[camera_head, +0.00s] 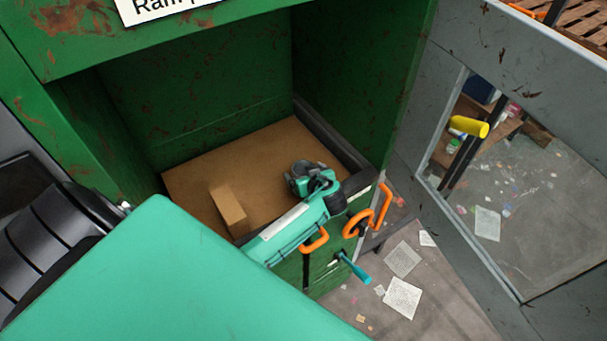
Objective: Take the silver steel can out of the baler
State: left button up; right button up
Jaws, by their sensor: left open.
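The baler (215,95) is a rusty green box with its chamber open in front of me. A brown cardboard sheet (200,170) covers the chamber floor. My left arm reaches in over the low front wall. My left gripper (299,174) is dark grey and teal, open, and over the right part of the cardboard floor. I cannot make out the silver steel can; the gripper and wrist may hide it. My right gripper is not in view.
A cardboard block (228,208) lies left of my gripper. Orange handles (384,207) sit by the baler's front right corner. A grey framed panel (500,50) stands at the right, with a yellow cylinder (468,126) showing in its opening. Papers (403,298) litter the floor.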

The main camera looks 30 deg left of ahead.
pick_arm(q)
jog(key=c, duration=1.3)
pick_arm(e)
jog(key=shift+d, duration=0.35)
pick_arm(q)
jog(key=shift+r, duration=0.1)
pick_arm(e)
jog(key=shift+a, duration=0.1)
